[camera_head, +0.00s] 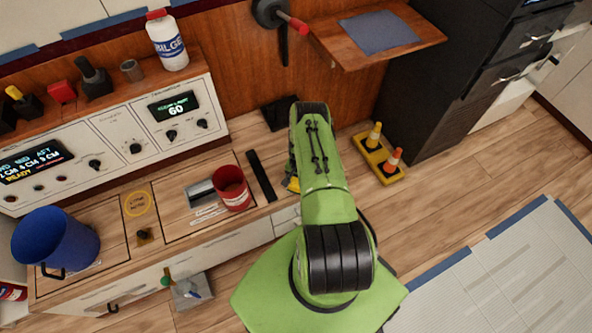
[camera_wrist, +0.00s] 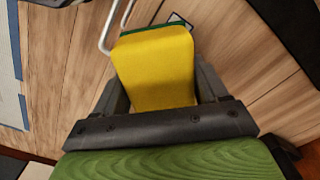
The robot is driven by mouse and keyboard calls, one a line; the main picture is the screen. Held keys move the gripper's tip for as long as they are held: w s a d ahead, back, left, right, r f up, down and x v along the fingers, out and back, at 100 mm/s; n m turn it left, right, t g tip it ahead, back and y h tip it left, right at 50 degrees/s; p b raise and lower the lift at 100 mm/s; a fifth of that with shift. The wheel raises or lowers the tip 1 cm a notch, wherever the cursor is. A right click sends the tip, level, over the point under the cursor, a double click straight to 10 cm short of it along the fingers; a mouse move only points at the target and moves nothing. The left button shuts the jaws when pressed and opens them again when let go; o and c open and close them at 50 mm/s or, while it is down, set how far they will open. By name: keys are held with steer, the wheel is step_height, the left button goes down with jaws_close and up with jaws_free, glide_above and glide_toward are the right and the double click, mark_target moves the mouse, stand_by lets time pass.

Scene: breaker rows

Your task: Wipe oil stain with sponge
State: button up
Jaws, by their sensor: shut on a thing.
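A yellow sponge (camera_wrist: 155,70) with a green far edge fills the middle of the wrist view. My gripper (camera_wrist: 160,88) is shut on it, with one dark finger on each side. In the head view only a small yellow bit, likely the sponge (camera_head: 293,185), shows at the left edge of my green arm, near the counter's right end. My arm hides most of the gripper there. I cannot make out an oil stain for certain in either view.
The counter (camera_head: 165,222) holds a red cup (camera_head: 231,187), a blue bucket (camera_head: 55,242) and a black strip (camera_head: 262,175). A white bottle (camera_head: 167,40) stands on the panel shelf. Yellow-based cones (camera_head: 378,160) stand right of my arm. Wooden floor is open at right.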

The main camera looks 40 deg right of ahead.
steer(key=shift+s, duration=0.15)
steer(key=shift+r+p, duration=1.85)
steer(key=shift+r, duration=1.2)
steer(key=shift+r+p, duration=0.85)
steer(key=shift+r, duration=0.75)
steer(key=shift+f, duration=0.1)
steer(key=shift+a, duration=0.1)
